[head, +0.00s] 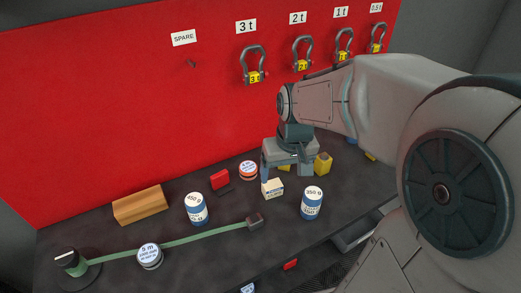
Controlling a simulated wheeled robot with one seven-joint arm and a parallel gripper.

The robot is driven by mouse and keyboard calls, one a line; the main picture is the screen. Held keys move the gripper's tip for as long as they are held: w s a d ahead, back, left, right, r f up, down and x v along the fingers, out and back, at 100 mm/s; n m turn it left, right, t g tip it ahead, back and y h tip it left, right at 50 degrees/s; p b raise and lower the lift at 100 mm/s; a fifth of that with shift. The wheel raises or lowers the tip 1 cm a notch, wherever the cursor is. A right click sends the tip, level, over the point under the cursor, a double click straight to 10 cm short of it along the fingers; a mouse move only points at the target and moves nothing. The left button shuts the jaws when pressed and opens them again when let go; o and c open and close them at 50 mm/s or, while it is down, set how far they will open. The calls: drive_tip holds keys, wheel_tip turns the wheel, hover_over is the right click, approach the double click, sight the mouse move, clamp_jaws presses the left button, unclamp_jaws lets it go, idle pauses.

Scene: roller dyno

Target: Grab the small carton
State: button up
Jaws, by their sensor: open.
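The small carton (273,188) is a white and tan box standing on the dark bench, just below my gripper (285,172) in the head view. My gripper points down with its fingers apart and nothing visible between them. One finger is close behind the carton's upper left edge, and the other is to the right of it. I cannot tell whether either finger touches the carton.
Two white-blue cans (196,209) and (312,203) flank the carton. A red-white tin (248,170), a red block (220,179) and a yellow block (323,163) stand nearby. A wooden block (140,205) and a green strap (185,242) lie left. Shackles (252,66) hang on the red panel (100,100).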

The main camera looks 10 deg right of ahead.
drive_tip(key=n+g+p, duration=0.1)
drive_tip(key=g+p, duration=0.1)
drive_tip(key=p, duration=0.1)
hover_over(273, 185)
wheel_tip(273, 185, down, 5)
wheel_tip(273, 185, down, 9)
drive_tip(key=shift+w+r+p, duration=0.1)
drive_tip(key=shift+r+p, duration=0.05)
drive_tip(key=shift+p, duration=0.15)
drive_tip(key=shift+f+p, duration=0.65)
drive_tip(key=shift+f, duration=2.05)
drive_tip(key=shift+c, duration=0.3)
drive_tip(key=c, duration=1.1)
drive_tip(key=shift+o, duration=0.2)
drive_tip(key=shift+r, duration=0.15)
